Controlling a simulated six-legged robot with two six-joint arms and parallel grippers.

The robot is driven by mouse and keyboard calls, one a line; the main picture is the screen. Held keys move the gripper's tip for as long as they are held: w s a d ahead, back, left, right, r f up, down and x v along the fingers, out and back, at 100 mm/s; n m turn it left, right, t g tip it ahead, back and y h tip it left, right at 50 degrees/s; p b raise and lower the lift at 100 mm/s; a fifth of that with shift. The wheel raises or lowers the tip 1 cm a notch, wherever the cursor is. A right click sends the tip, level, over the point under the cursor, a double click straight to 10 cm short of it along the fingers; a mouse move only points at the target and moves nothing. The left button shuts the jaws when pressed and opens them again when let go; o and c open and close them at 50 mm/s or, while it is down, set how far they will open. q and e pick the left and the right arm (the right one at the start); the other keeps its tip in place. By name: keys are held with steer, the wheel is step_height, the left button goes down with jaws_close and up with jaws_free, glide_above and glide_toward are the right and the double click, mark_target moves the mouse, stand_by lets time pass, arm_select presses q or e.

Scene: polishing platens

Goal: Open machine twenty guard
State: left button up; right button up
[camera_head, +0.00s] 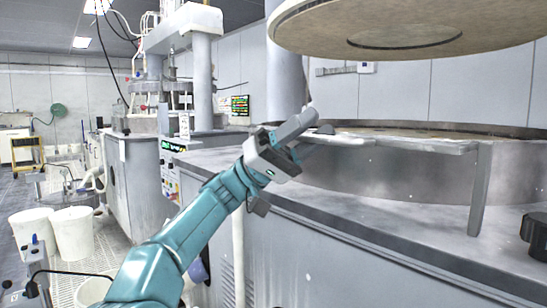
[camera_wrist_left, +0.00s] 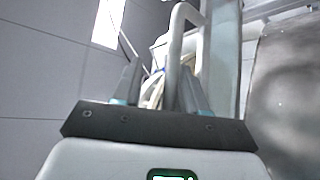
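My left gripper (camera_head: 305,135) reaches in from the left, beside the near left end of a flat grey bar (camera_head: 405,145) that runs along the round basin of the nearest machine. I take this bar, with its upright post (camera_head: 480,190), to be part of the guard, but no number is legible. In the left wrist view, the fingers of the left gripper (camera_wrist_left: 160,88) stand apart. A pale bent handle (camera_wrist_left: 172,50) rises just beyond them, close to the right finger. Whether it touches is unclear. My right gripper is not in view.
A large round platen (camera_head: 400,30) hangs above the basin (camera_head: 370,178). The grey machine top (camera_head: 390,225) lies below. A dark knob-like part (camera_head: 537,235) shows at the right edge. White buckets (camera_head: 73,232) stand on the floor at left, and another machine (camera_head: 135,180) stands behind.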

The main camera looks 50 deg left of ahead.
arm_select(q)
steer(key=p+v, duration=0.1)
steer(key=v, duration=1.2)
steer(key=shift+s+a+f, duration=0.2)
steer(key=shift+a+f, duration=0.05)
